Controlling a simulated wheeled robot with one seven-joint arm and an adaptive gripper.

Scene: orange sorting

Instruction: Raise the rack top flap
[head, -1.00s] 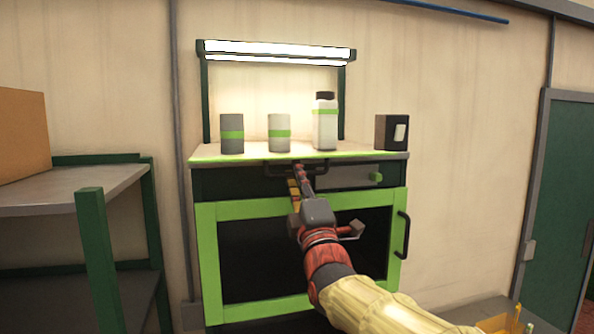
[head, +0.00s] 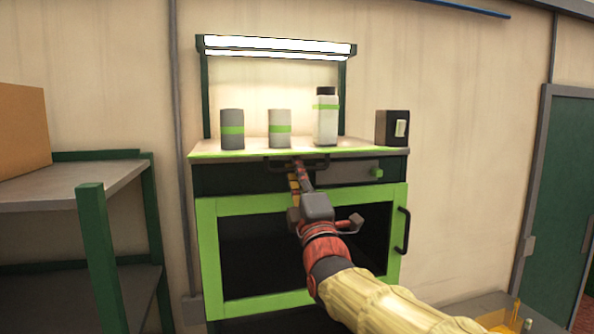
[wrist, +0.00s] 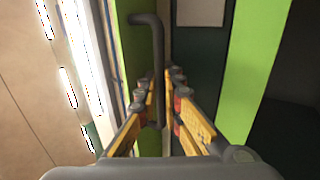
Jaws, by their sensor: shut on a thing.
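The rack (head: 205,225) stands against the wall in the head view, with a lime green frame and a dark opening. Its top flap appears to be the dark front panel (head: 225,180) under the lime-edged worktop. A black bar handle (head: 277,165) runs along the panel's upper edge, and it also shows in the wrist view (wrist: 157,50). The fingertips partly hide the handle. The panel looks upright and closed.
Two grey canisters (head: 232,130), a white bottle (head: 326,122) and a black box (head: 391,128) stand on the worktop, under a lit lamp (head: 275,46). A shelf unit (head: 90,190) is at left.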

